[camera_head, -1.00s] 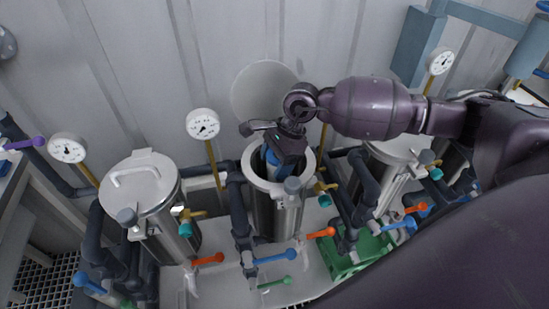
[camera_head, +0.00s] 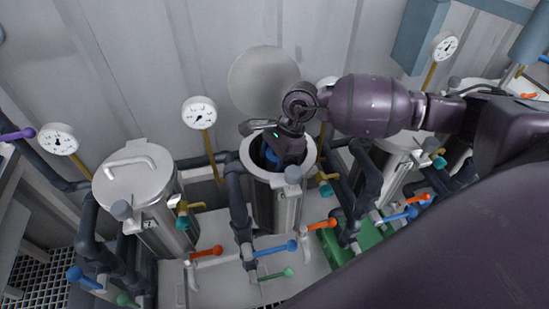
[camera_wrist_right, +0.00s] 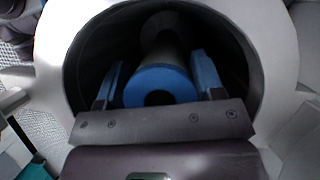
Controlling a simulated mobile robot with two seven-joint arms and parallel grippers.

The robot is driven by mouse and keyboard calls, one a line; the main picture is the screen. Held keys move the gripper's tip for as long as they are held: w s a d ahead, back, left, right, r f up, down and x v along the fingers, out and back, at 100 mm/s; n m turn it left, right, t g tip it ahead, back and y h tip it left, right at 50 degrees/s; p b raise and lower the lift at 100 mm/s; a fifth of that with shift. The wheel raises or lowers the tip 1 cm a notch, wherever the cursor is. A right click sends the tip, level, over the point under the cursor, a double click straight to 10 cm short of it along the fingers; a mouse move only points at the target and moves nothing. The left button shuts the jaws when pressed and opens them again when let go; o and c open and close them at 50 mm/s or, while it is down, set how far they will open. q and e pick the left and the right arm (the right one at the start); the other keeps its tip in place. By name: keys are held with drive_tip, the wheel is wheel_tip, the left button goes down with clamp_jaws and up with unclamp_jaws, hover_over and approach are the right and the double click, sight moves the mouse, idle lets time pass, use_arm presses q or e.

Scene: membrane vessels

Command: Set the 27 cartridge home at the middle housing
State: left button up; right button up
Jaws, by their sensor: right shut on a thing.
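The middle housing (camera_head: 283,210) is an upright steel vessel with its mouth open. Its round lid (camera_head: 262,80) stands raised behind it. My right gripper (camera_head: 272,157) reaches down into the mouth. In the right wrist view it is shut on the cartridge (camera_wrist_right: 162,82), with a blue-padded finger on each side. The cartridge has a blue ring end with a dark hole and a pale body running down into the dark bore. The housing's pale rim (camera_wrist_right: 275,50) surrounds it. The cartridge's lower end and any number on it are hidden. My left gripper is out of view.
A closed housing (camera_head: 135,185) stands at left, and another (camera_head: 405,145) at right, partly behind my arm. Gauges, such as the one (camera_head: 199,113) left of the middle housing, dark pipes and coloured valve handles (camera_head: 276,248) crowd the space around it.

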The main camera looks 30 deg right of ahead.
drive_tip(key=shift+f, duration=0.2)
idle(0.6)
drive_tip(key=o, duration=1.4)
drive_tip(key=shift+v, duration=5.4)
